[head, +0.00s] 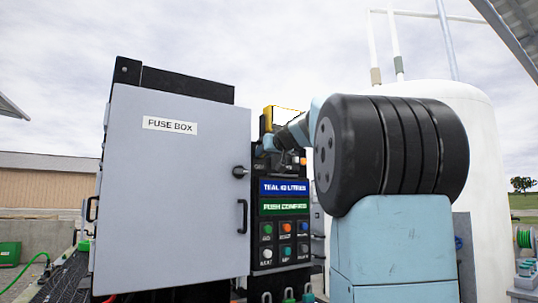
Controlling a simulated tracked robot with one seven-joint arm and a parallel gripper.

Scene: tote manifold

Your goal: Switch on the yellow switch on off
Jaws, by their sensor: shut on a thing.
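A black control panel (257,205) stands right of the grey fuse box. A small yellow part (267,116), which looks like the yellow switch, shows at its top, just above my gripper. My gripper (262,147) is at the panel's upper part, reaching in from the right, and is shut on the switch. The fingertips are small and dark against the panel, and the contact itself is hidden. Whether the switch is on or off cannot be told. My light blue wrist and large black arm joint cover the panel's upper right.
The grey fuse box door (170,210), with its handle (242,216), stands close left of the panel. Blue (284,187) and green (284,206) label displays and several coloured buttons (285,228) sit below my gripper. A white tank (478,150) stands behind on the right.

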